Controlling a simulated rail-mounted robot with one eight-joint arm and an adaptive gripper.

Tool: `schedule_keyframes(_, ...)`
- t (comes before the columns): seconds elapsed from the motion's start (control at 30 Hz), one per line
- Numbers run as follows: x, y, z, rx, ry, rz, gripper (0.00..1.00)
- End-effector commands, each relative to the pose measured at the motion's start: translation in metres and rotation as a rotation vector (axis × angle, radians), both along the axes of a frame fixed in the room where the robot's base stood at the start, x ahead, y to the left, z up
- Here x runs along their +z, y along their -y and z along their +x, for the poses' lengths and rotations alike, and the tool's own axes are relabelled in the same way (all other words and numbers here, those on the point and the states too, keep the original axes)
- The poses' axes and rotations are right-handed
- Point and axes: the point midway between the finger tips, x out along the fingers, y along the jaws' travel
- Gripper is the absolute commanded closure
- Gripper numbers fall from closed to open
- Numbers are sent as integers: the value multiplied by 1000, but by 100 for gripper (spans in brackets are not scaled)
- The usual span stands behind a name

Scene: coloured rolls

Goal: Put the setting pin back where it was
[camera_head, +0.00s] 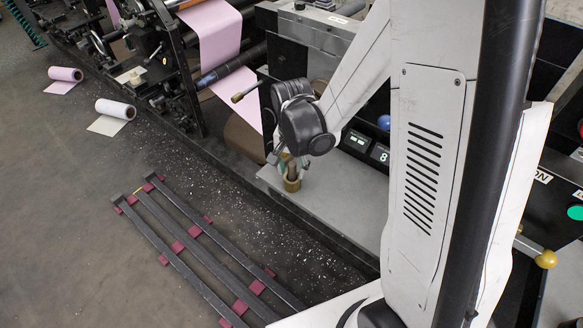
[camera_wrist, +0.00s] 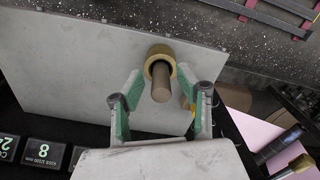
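The setting pin (camera_wrist: 161,88), a brown cylinder, stands with its far end at a brass ring-shaped holder (camera_wrist: 153,52) on the grey ledge in the wrist view. In the head view the holder (camera_head: 292,185) sits near the ledge's left end, with the pin (camera_head: 291,167) rising from it. My gripper (camera_wrist: 160,82) has its green-padded fingers on both sides of the pin, with visible gaps, so it is open. In the head view my gripper (camera_head: 288,160) is right over the holder, partly hidden by my wrist. How deep the pin sits cannot be told.
The grey ledge (camera_head: 325,206) is otherwise clear. A machine with a pink web (camera_head: 216,32) and a brass-tipped lever (camera_head: 237,97) is close on the left. A dark rack with maroon blocks (camera_head: 178,246) and two paper rolls (camera_head: 116,109) lie on the floor.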

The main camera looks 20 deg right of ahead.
Motion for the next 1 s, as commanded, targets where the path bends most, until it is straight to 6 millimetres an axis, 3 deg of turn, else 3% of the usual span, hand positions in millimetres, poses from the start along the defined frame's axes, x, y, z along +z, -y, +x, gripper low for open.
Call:
schedule_keyframes(0.27,1,0,0,0,0,0,63)
schedule_keyframes(0.43,12,0,0,0,0,0,63)
schedule_keyframes(1.0,110,0,0,0,0,0,63)
